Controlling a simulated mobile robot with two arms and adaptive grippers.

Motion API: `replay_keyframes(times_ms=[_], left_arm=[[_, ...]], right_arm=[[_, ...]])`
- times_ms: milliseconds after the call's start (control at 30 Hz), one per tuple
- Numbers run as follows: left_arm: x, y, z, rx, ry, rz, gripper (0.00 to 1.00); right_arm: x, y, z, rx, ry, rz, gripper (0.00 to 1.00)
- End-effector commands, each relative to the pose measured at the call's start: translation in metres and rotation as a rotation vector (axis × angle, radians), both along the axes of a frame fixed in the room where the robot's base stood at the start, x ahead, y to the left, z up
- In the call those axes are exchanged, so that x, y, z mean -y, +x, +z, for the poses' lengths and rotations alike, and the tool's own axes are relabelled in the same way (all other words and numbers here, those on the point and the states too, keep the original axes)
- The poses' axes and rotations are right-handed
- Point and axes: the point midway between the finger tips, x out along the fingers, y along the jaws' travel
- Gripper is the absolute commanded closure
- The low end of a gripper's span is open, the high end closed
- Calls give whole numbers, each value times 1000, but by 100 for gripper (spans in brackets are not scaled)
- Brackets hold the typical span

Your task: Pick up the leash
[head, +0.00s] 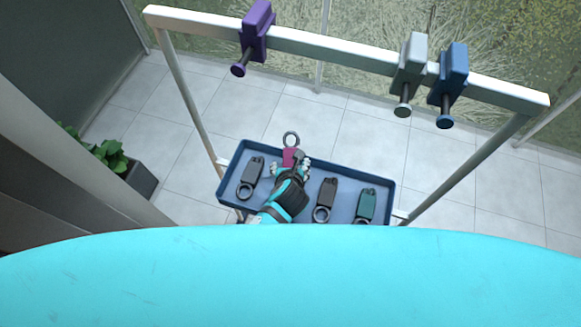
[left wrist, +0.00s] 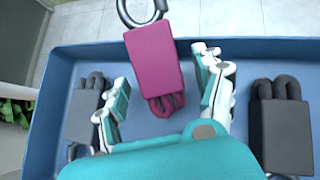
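A magenta leash (head: 291,157) with a dark metal ring lies at the far side of the blue tray. Its ring end overlaps the far rim in the picture; I cannot tell whether it rests on it. It also shows in the left wrist view (left wrist: 155,60), its folded cord end towards me. My left gripper (head: 290,170) is over the tray at this leash. In the left wrist view its fingers (left wrist: 162,78) are spread on either side of the leash, with a visible gap on the left. My right gripper is not in view.
The blue tray (head: 222,190) also holds a dark grey leash (head: 252,170) on the left, another dark one (head: 326,193) and a teal one (head: 367,204) on the right. Above, a white rail (head: 330,47) carries purple (head: 256,30), grey (head: 410,65) and blue (head: 454,75) clamps.

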Motion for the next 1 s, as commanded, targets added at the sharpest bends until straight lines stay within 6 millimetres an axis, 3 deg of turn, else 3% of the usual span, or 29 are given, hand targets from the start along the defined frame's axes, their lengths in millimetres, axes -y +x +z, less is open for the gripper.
replay_keyframes(times_ms=[67, 467, 767, 1000], left_arm=[[0, 0, 0, 0, 0, 0, 41], [0, 0, 0, -1, 0, 0, 94], [0, 0, 7, 1, 0, 0, 94], [0, 1, 52, 5, -1, 0, 94]], right_arm=[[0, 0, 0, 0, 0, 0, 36], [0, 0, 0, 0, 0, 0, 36], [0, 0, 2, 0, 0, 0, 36], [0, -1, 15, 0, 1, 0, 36]])
